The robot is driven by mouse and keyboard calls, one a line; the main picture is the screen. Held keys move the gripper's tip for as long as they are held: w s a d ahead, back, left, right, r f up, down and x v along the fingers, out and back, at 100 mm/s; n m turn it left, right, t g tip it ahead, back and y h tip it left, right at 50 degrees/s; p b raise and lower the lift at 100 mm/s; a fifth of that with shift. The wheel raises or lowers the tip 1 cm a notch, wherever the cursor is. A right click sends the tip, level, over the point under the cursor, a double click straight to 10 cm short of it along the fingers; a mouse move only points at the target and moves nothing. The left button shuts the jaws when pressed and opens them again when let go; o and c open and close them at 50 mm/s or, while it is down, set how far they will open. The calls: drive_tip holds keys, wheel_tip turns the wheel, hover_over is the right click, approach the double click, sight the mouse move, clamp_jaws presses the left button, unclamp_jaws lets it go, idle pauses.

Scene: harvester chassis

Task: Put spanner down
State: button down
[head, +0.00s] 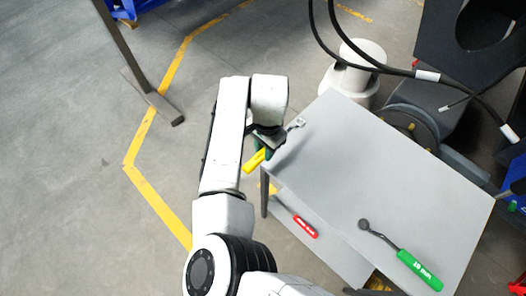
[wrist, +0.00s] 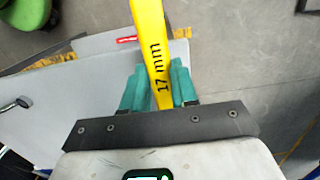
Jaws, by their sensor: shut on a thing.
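The spanner is yellow and marked "17 mm" in the wrist view (wrist: 149,40). In the head view its yellow handle (head: 254,162) sticks out to the lower left of my gripper (head: 266,146), and its metal end shows to the upper right. My gripper's teal fingers (wrist: 158,88) are shut on the spanner. In the head view it is at the left corner of the grey table (head: 345,150), partly hidden by my arm. I cannot tell whether the spanner touches the table top.
A green-handled tool (head: 418,270) lies on the table's near right part. A red-handled tool (head: 305,227) lies on the lower shelf (head: 330,256). The table's middle is bare. Black cables (head: 385,68) hang over its far side, near a white cylindrical object (head: 352,72).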

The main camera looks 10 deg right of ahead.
drive_tip(key=shift+w+a+f, duration=0.2)
drive_tip(key=shift+f, duration=1.65)
drive_tip(key=shift+f, duration=0.15)
drive_tip(key=c, duration=0.9)
unclamp_jaws()
drive_tip(key=r, duration=0.8)
drive_tip(key=r+b, duration=0.1)
drive_tip(key=r, duration=0.3)
drive_tip(key=shift+w+d+r, duration=0.15)
drive_tip(key=shift+w+d, duration=0.1)
drive_tip(key=shift+d, duration=0.15)
